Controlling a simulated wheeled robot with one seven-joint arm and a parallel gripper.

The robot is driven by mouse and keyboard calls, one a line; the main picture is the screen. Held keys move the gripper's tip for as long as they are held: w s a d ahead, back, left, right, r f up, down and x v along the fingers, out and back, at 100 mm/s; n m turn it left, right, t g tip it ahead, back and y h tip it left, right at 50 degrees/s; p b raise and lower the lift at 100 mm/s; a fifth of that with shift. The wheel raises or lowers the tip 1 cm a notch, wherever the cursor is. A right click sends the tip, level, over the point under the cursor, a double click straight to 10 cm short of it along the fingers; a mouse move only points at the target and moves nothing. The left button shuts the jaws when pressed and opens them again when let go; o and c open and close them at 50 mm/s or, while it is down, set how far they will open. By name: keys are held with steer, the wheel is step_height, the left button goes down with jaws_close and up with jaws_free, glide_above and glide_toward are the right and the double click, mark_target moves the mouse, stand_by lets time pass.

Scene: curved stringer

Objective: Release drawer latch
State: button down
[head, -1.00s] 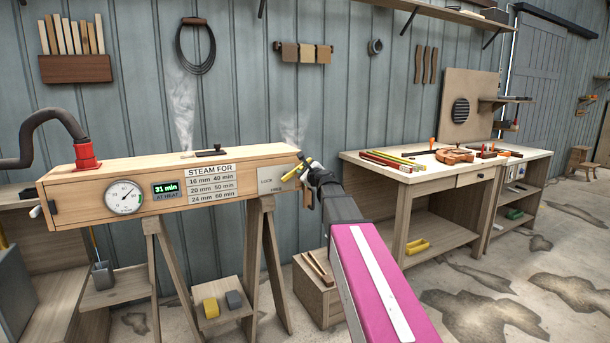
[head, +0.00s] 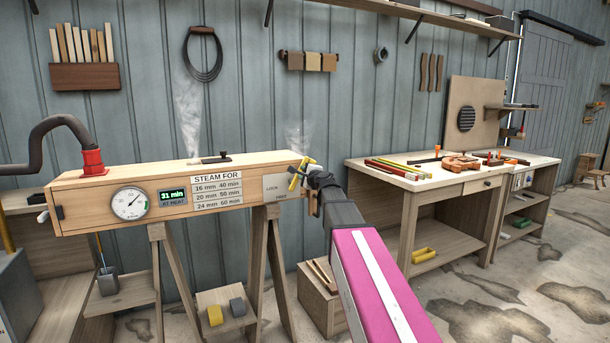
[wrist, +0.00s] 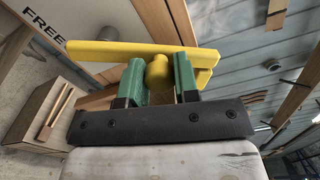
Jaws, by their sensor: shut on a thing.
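A yellow latch handle (head: 296,180) is at the right end of the long wooden steam box (head: 100,190), beside a pale plate (head: 276,186) marked LOCK and FREE. The handle is steeply tilted in the head view. My gripper (head: 310,176) is at the handle. In the wrist view, the green fingers of my gripper (wrist: 158,72) are closed on the round yellow boss of the handle (wrist: 110,50), with its long bar crossing beyond them. The word FREE shows at the upper left there.
A workbench (head: 440,187) with tools and a closed drawer (head: 481,184) stands to the right. A wooden crate (head: 322,305) is on the floor below my arm. Trestle legs (head: 280,270) hold up the box. The floor at front right is clear.

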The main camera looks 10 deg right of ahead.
stand_by(0.3)
steer(key=c, duration=0.9)
jaws_free()
steer(key=shift+o, duration=0.2)
steer(key=shift+s, duration=0.1)
steer(key=v, duration=1)
steer(key=shift+s, duration=0.35)
